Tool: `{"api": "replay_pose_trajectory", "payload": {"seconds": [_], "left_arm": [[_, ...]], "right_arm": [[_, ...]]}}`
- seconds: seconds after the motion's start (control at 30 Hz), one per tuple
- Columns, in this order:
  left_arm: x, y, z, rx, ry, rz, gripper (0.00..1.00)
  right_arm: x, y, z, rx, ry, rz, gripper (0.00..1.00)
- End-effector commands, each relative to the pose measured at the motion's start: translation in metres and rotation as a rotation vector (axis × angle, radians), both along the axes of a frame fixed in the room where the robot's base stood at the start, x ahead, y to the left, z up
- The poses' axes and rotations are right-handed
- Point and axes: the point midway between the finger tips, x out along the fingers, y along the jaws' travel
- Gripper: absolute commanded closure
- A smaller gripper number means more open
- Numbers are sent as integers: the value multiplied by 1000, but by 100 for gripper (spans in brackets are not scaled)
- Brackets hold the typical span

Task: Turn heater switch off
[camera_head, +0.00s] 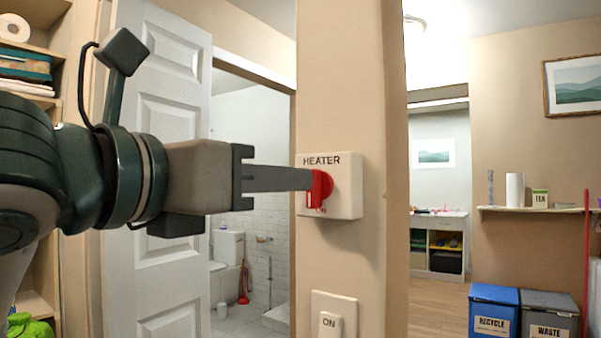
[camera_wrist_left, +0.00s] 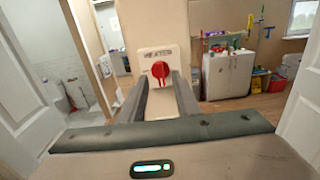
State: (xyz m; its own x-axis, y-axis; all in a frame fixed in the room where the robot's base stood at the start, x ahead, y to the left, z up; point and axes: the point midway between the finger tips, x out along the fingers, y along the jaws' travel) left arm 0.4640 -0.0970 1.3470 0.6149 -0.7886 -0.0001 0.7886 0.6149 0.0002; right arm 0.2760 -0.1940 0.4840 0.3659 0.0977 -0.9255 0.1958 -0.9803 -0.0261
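The white heater box (camera_head: 345,205), labelled HEATER, is on the beige wall post. Its red rotary switch (camera_head: 325,187) has its handle pointing down at the word ON. My left gripper (camera_head: 308,180) comes in level from the left with its fingertips at the red switch. In the left wrist view, the red switch (camera_wrist_left: 160,70) shows between the tips of the left gripper (camera_wrist_left: 160,84). The two fingers are apart, with a gap visible on both sides of the handle. Whether a finger touches the switch I cannot tell. My right gripper is not in view.
A second wall switch (camera_head: 331,318) marked ON sits below the heater box. A white door (camera_head: 165,130) stands open behind my left arm, with a tiled bathroom beyond. Shelves (camera_head: 40,50) stand at far left. Blue and grey bins (camera_head: 495,310) are at lower right.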

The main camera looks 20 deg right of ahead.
Motion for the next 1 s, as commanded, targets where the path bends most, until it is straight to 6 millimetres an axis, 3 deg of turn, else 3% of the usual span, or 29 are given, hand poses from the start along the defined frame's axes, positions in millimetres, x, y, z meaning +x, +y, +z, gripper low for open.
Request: {"api": "replay_pose_trajectory", "payload": {"seconds": [0.3, 0.77, 0.9, 1.0], "left_arm": [[27, -35, 1, 0, 2, 1, 70], [33, -42, 0, -1, 1, 1, 70], [33, -42, 0, -1, 1, 1, 100], [33, -42, 0, -1, 0, 1, 100]], "right_arm": [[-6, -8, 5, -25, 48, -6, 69], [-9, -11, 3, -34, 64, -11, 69], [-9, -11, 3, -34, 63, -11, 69], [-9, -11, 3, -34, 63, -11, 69]]}}
